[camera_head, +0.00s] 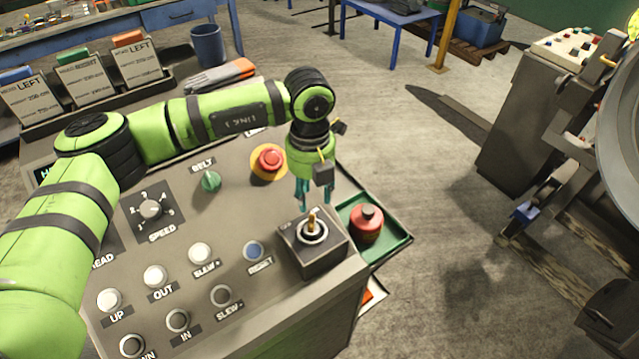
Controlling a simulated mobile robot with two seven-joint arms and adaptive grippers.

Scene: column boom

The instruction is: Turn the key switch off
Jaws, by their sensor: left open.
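The key switch (312,234) is a round metal lock on a raised dark box (318,262) at the right end of the sloped control panel. A brass-coloured key (312,221) stands upright in it. My left gripper (314,196) points down just above and behind the key, with its teal fingers apart and nothing seen between them. The fingertips look close to the key; whether they touch it I cannot tell. The lettering beside the switch is too small to read. My right gripper is not in view.
A red emergency button (269,158) on a yellow ring, a green BELT knob (210,181), a SPEED dial (151,209) and a blue RESET button (254,251) share the panel. A green tray (396,246) holding a red object (367,223) sits right of the switch.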

